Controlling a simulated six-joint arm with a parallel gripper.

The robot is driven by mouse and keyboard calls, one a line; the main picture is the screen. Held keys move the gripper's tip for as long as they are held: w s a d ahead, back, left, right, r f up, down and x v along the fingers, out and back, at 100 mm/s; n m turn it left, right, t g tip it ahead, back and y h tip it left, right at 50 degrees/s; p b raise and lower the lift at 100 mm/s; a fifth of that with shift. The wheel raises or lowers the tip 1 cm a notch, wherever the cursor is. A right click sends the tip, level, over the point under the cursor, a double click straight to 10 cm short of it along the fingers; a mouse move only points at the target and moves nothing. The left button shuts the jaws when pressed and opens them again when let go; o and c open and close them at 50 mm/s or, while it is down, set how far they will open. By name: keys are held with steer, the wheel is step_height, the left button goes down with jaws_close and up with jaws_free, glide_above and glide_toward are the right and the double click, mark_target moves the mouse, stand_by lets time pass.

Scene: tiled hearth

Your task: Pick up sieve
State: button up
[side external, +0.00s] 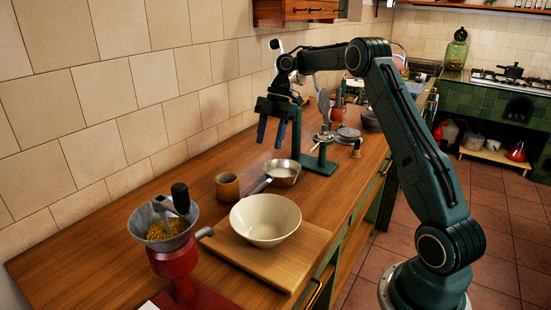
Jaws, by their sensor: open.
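A small round metal pan-shaped vessel (282,174) with a straight handle towards the lower left stands on the wooden counter. It may be the sieve, but I cannot tell whether its bottom is mesh. A grey flat oval utensil (325,106) stands upright farther back by a green stand; I cannot tell if that is a sieve. My gripper (271,143) points down with its two blue fingers apart and nothing between them. In the picture it is just above and left of the pan-shaped vessel, apart from it.
A cream bowl (266,219) sits on a wooden board (282,266), beside a brown cup (227,187). A red grinder (173,262) with a grey hopper stands at the front. The green stand (320,165) is close right of the vessel. Tiled wall borders the counter's left; bare counter lies front left.

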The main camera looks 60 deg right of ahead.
mark_target(264, 183)
steer(key=shift+d+f+n, duration=0.3)
steer(key=shift+d+f, duration=0.45)
steer(key=shift+a+f, duration=0.1)
steer(key=shift+a, duration=0.05)
steer(key=shift+x, duration=4.2)
steer(key=shift+x, duration=2.55)
steer(key=shift+s, duration=0.1)
jaws_close()
